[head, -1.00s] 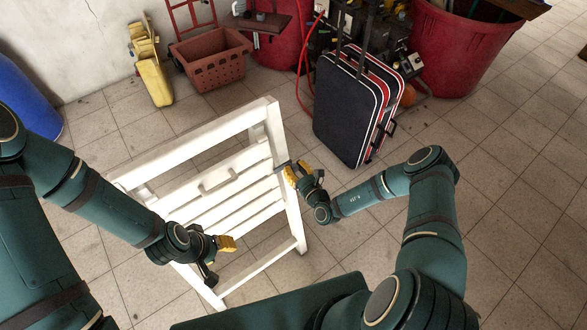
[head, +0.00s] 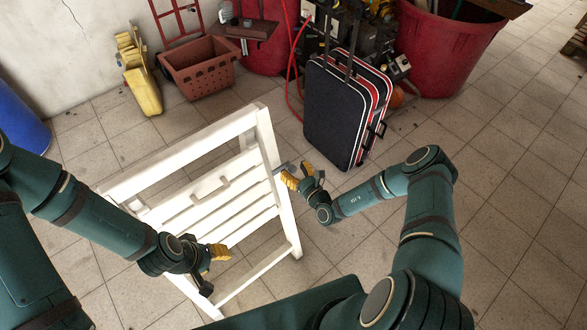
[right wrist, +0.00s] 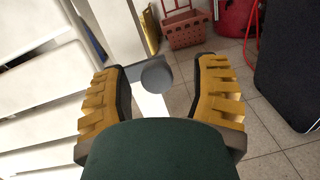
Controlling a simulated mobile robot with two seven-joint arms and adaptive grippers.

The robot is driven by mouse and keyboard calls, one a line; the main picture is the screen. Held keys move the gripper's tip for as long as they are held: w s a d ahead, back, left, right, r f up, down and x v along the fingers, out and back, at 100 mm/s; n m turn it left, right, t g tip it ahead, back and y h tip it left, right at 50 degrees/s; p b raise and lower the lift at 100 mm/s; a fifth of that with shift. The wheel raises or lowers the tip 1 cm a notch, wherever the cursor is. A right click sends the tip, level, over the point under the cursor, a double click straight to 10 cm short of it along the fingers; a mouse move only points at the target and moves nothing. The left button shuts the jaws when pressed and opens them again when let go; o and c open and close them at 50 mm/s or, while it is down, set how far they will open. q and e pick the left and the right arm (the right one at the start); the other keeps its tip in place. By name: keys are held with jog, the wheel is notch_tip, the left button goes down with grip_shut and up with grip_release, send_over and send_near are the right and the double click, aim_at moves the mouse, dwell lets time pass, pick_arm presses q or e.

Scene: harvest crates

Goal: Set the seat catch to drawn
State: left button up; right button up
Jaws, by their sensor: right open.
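A white slatted folding chair (head: 188,139) stands on the tiles, its backrest towards me at a slant. The seat catch, a grey round knob (right wrist: 157,75), sticks out from the chair's side; in the head view it is a small grey piece (head: 284,169) at the right post. My right gripper (head: 297,175) is open beside that post. In the right wrist view the knob is between and just beyond the open fingers (right wrist: 160,66), apparently touching neither. My left gripper (head: 213,268) is in front of the chair's lower left part, its fingers apart and nothing visible between them.
A dark suitcase (head: 340,110) stands behind my right gripper. A brown crate (head: 200,72), a yellow container (head: 142,88) and red tubs (head: 445,50) are along the back. A blue barrel (head: 18,105) is at left. The tiled floor at right is clear.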

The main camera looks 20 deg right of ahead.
jog(key=v, duration=1.1)
jog(key=shift+s+d, duration=0.1)
jog(key=s+a+r+n+g+y, duration=0.25)
jog(key=a+n+g+y, duration=0.2)
jog(key=a, duration=0.25)
jog(key=s+a+r+n+g+y, duration=0.1)
jog(key=s+a+n+g+y, duration=0.3)
jog(key=a, duration=0.3)
jog(key=s+a+n+g+h, duration=0.1)
jog(key=s+n+g+h, duration=0.4)
jog(key=s+n+g, duration=1)
jog(key=w+d+r+n+t+h, duration=0.1)
jog(key=w+r+n+t+h, duration=0.3)
jog(key=w+n+t, duration=0.3)
jog(key=shift+w+d+n+t, duration=0.25)
jog(key=shift+w+n+t, duration=0.15)
jog(key=shift+n, duration=0.85)
